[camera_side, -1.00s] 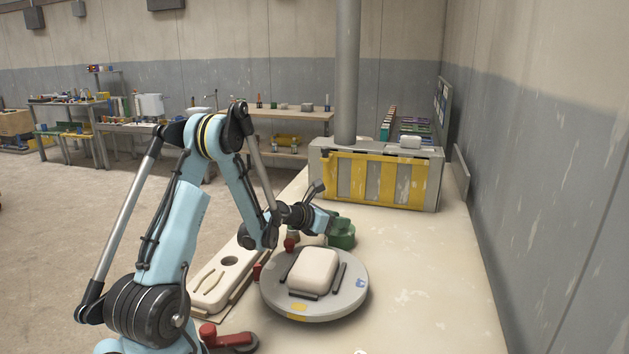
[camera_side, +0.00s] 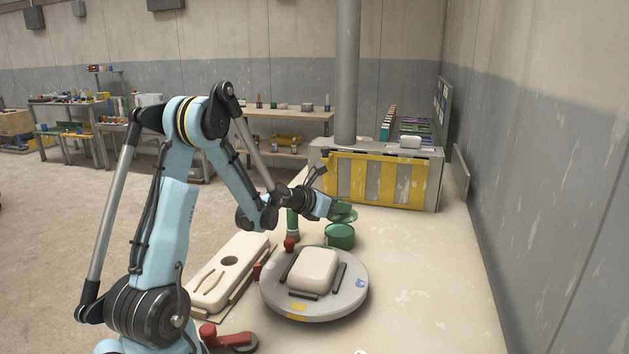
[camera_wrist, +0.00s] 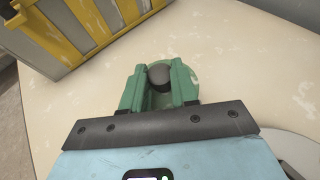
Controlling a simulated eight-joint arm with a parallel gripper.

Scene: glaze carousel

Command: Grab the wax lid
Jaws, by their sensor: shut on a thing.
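In the wrist view, my gripper's green fingers (camera_wrist: 160,88) are shut on the lid's dark round knob (camera_wrist: 160,74). The pot is hidden there.
A grey turntable (camera_side: 350,296) bearing a cream block (camera_side: 314,270) stands in front of the pot. A cream tool tray (camera_side: 225,277) lies to the left. A yellow-barred kiln-like box (camera_side: 375,180) stands behind. The table's right side is clear.

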